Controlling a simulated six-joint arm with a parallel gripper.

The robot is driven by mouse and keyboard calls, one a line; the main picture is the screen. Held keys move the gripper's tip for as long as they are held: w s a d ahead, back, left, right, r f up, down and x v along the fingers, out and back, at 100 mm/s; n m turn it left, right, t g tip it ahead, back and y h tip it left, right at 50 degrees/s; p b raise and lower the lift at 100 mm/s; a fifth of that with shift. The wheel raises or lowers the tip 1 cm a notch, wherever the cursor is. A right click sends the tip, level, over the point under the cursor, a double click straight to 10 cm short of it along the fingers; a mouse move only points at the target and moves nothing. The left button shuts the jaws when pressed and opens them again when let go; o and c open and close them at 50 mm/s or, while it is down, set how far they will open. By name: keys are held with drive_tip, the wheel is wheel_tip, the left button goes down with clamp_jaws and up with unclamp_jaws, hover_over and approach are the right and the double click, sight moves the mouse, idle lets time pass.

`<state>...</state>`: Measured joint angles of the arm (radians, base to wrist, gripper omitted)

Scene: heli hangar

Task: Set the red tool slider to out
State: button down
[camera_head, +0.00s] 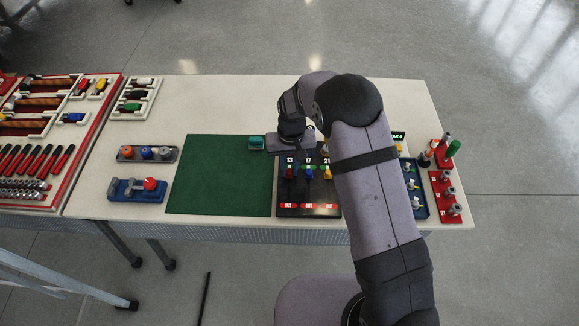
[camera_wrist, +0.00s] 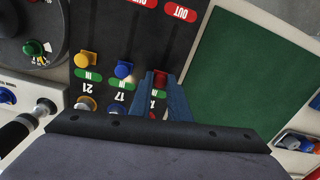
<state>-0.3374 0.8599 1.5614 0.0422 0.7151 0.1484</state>
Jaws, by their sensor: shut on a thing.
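The tool board (camera_head: 308,196) is a black panel with columns numbered 13, 17 and 21. Green IN labels lie at its far end and red OUT labels at its near end. The red slider (camera_wrist: 160,78) shows between my blue fingertips in column 13, in the wrist view. It stands near the IN end, about level with the blue knob (camera_wrist: 123,70) and far from its OUT label (camera_wrist: 180,12). My gripper (camera_wrist: 160,84) is shut on the red slider. The yellow knob (camera_wrist: 86,60) stands at the IN end of column 21. In the head view my wrist hides the board's far edge.
A blue tray (camera_head: 413,188) and a red rack (camera_head: 447,190) stand right. A black dial (camera_wrist: 33,32) is beside the board. The mat is mostly clear.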

sight(288, 197)
drive_tip(key=s, duration=0.6)
drive_tip(key=shift+s+r+p, duration=0.1)
drive_tip(key=shift+s+p, duration=0.25)
drive_tip(key=shift+s, duration=0.35)
drive_tip(key=c, duration=1.6)
unclamp_jaws()
drive_tip(key=shift+c, duration=0.2)
drive_tip(key=shift+r, duration=0.1)
wheel_tip(288, 197, up, 7)
drive_tip(key=b, duration=0.1)
drive_tip(key=shift+b, duration=0.4)
drive_tip(key=shift+d, duration=0.1)
